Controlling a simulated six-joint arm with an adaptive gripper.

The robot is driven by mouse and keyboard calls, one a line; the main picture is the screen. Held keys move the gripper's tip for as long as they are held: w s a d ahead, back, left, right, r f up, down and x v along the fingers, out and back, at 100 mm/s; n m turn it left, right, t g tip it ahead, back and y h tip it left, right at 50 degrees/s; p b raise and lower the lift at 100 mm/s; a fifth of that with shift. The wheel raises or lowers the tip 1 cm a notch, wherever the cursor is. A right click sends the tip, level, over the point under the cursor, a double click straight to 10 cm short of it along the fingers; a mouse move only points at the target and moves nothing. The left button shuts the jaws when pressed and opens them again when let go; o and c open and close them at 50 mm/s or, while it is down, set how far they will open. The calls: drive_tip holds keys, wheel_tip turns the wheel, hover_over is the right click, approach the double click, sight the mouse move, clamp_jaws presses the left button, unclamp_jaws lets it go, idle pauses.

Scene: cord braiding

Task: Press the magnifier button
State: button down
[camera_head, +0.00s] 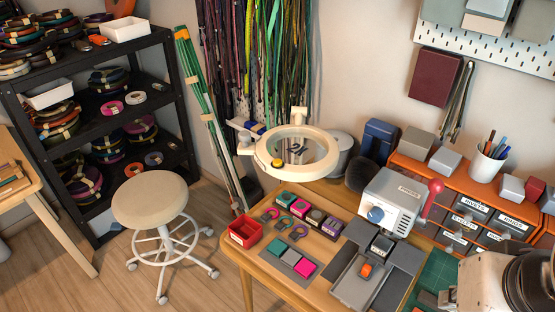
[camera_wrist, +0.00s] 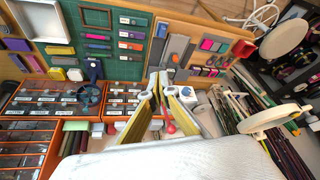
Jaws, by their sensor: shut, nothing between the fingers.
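The magnifier (camera_head: 314,143) is a cream ring around a clear lens, held over the back left of the wooden workbench. A small round dark and yellow spot, probably its button (camera_head: 277,163), sits on the front left of the ring. In the wrist view a pale disc at the right, probably the magnifier (camera_wrist: 275,117), is seen nearly edge-on, and no button can be made out on it. My gripper (camera_wrist: 158,77) shows in the wrist view with its fingertips together and empty, apart from the magnifier.
On the workbench are a red box (camera_head: 244,231), colored blocks, a grey machine (camera_head: 391,200) with a red-knobbed lever, and an orange drawer unit (camera_head: 430,180). Hanging cords (camera_head: 258,60) fill the wall behind the magnifier. A round stool (camera_head: 150,200) stands left of the bench.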

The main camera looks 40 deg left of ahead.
drive_tip(key=w+a+r+n+y, duration=0.1)
drive_tip(key=a+r, duration=0.1)
drive_tip(key=a, duration=0.5)
drive_tip(key=w+a+r+y, duration=0.1)
drive_tip(key=w+a+r, duration=0.1)
drive_tip(key=a, duration=0.5)
wheel_tip(320, 180, up, 13)
drive_tip(key=m+y, duration=0.1)
drive_tip(key=y, duration=0.3)
hover_over(280, 163)
drive_tip(key=shift+r+m, duration=0.1)
drive_tip(key=shift+m, duration=0.2)
drive_tip(key=shift+f, duration=0.2)
drive_tip(key=shift+f, duration=4.2)
